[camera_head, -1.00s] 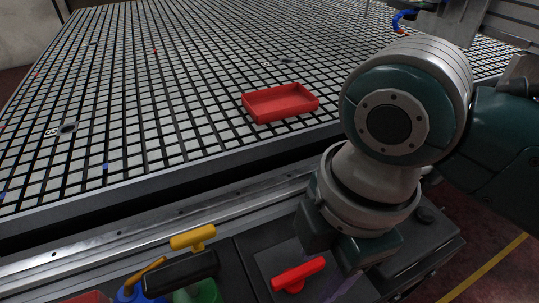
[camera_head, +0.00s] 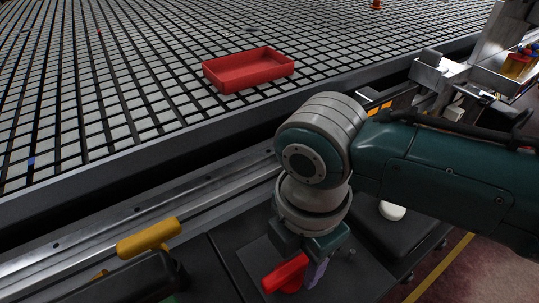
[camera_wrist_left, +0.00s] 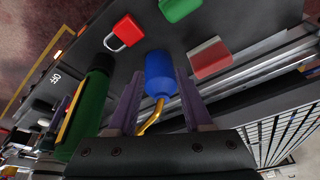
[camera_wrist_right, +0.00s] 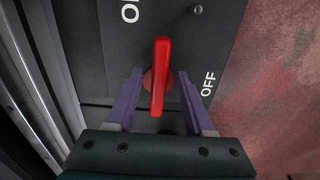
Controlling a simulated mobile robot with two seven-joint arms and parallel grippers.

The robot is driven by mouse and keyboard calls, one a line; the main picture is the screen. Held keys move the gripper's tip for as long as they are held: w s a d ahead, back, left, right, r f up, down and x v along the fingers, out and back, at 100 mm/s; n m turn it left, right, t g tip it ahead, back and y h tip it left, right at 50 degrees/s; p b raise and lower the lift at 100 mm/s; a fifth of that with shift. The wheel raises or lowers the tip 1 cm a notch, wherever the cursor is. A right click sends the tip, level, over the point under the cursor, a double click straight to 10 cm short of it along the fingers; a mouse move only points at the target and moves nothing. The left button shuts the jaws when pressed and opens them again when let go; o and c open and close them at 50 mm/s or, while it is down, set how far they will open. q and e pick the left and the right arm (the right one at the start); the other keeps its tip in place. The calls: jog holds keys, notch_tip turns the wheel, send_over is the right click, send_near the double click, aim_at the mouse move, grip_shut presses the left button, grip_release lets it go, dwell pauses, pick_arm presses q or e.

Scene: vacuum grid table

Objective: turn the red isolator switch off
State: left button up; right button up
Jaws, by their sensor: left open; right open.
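The red isolator switch handle (camera_wrist_right: 159,78) stands out from a dark panel in the right wrist view, its bar running up and down the picture. An ON label (camera_wrist_right: 130,11) is at its upper left and an OFF label (camera_wrist_right: 208,83) at its right. My right gripper (camera_wrist_right: 158,80) is open, with a purple finger on each side of the bar and gaps visible. In the head view the red handle (camera_head: 284,273) shows just below my right gripper (camera_head: 312,262). My left gripper (camera_wrist_left: 157,76) is open in its wrist view, with a blue object (camera_wrist_left: 160,74) showing between its fingers.
A red tray (camera_head: 248,72) lies on the grid table. Near the left gripper are a red padlock (camera_wrist_left: 124,32), a green object (camera_wrist_left: 181,8) and a green cylinder (camera_wrist_left: 88,115).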

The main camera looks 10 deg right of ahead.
jog(key=shift+f, duration=0.1)
grip_shut()
dwell(0.4)
